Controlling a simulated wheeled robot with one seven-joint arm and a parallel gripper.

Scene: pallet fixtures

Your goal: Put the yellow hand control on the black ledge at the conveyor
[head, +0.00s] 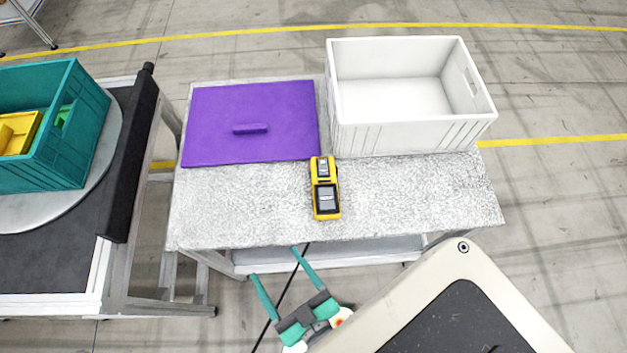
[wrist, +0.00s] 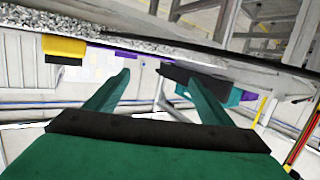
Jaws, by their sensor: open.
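The yellow hand control (head: 325,188) with dark grey panels lies on the speckled grey table, near the middle. A yellow and black piece of it (wrist: 63,47) seems to show at the upper left of the wrist view. The black ledge (head: 132,160) is a long bar along the conveyor's right edge, with nothing on it. My gripper (head: 274,263) has teal fingers spread apart and empty. It is in front of the table's near edge, below and left of the hand control. In the wrist view the fingers (wrist: 158,77) are also apart with nothing between them.
A purple lid (head: 220,120) with a handle lies on the table (head: 240,205), beside a white empty crate (head: 405,138). On the conveyor (head: 45,262) at the left, a teal crate (head: 45,165) holding yellow items stands on a round grey plate. A gap separates conveyor and table.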

